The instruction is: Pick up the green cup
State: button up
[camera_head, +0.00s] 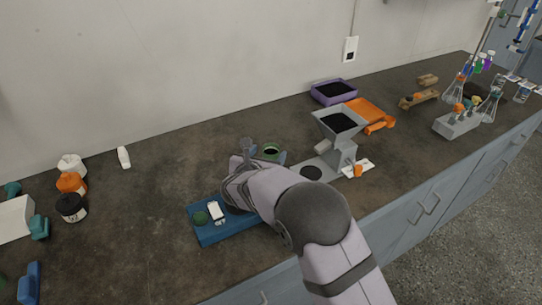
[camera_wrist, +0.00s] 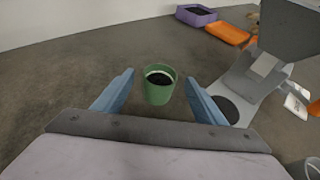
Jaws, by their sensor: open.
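The green cup (camera_wrist: 158,90) stands upright on the dark counter in the wrist view, with dark material inside. My gripper (camera_wrist: 161,88) is open, with one blue finger to the left of the cup and one to the right. The cup appears between the fingers or just beyond their tips; I cannot tell exactly how far. Neither finger visibly touches it.
A grey hopper device (camera_head: 341,128) on a base plate stands close to the right of the cup. A blue tray (camera_head: 215,236) with small items lies at the front left. A purple tray (camera_head: 334,92) and an orange tray (camera_head: 371,112) are behind.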

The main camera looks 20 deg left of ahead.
jog(key=shift+x, duration=1.25)
jog(key=c, duration=1.3)
jog(key=shift+r, duration=0.1)
